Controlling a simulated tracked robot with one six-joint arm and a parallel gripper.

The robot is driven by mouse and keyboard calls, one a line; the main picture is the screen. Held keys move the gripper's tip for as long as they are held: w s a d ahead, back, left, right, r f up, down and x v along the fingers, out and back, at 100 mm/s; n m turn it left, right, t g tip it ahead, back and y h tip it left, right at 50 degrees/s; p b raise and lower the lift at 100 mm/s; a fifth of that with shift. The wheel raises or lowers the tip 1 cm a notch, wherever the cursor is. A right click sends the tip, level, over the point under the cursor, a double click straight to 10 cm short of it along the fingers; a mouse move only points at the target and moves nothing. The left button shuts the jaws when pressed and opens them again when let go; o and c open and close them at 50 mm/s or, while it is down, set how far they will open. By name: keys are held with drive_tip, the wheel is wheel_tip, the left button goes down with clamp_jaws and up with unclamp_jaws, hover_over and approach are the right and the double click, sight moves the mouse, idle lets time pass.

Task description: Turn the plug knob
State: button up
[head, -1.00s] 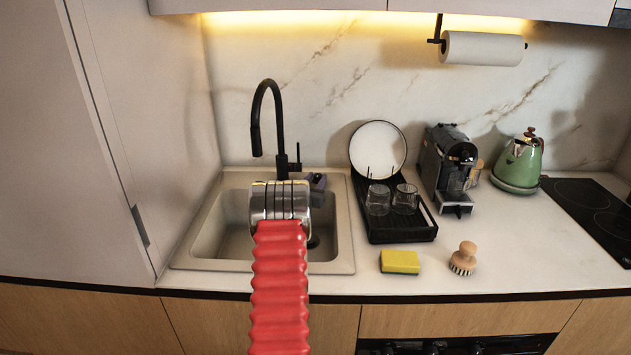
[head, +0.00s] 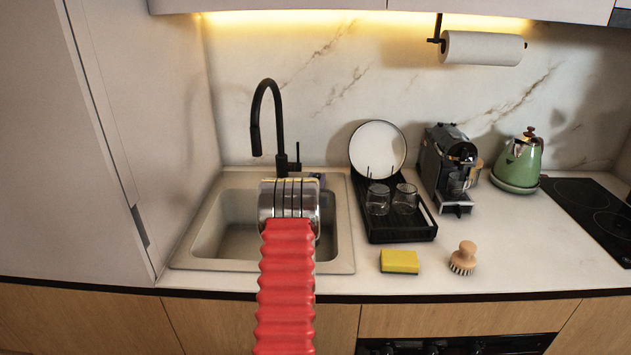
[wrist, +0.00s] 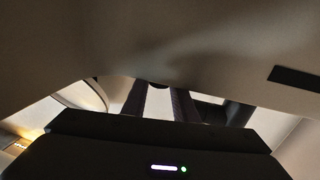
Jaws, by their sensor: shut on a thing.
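In the wrist view my gripper (wrist: 158,92) shows as two dark fingers that close in toward each other at their tips. A small black round piece, which I take to be the plug knob (wrist: 157,85), sits between the tips, and only its edge shows. In the head view my silver wrist and red sleeve stand in front of the sink (head: 345,262) and hide most of the gripper and the knob. The black faucet (head: 280,120) stands behind the sink, just beyond my wrist.
To the right are a black dish rack (head: 400,237) with glasses and a plate (head: 378,148), a yellow sponge (head: 400,261), a wooden brush (head: 463,258), a coffee machine (head: 446,165) and a green kettle (head: 519,160). A tall cabinet wall (head: 140,120) closes the left side.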

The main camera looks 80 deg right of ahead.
idle(0.3)
drive_tip(key=o, duration=1.1)
drive_tip(key=shift+c, duration=0.2)
drive_tip(key=shift+a, duration=0.1)
drive_tip(key=a, duration=0.7)
drive_tip(key=shift+s+a, duration=0.15)
drive_tip(key=shift+s, duration=0.2)
drive_tip(key=shift+w+t, duration=0.1)
drive_tip(key=shift+t, duration=0.2)
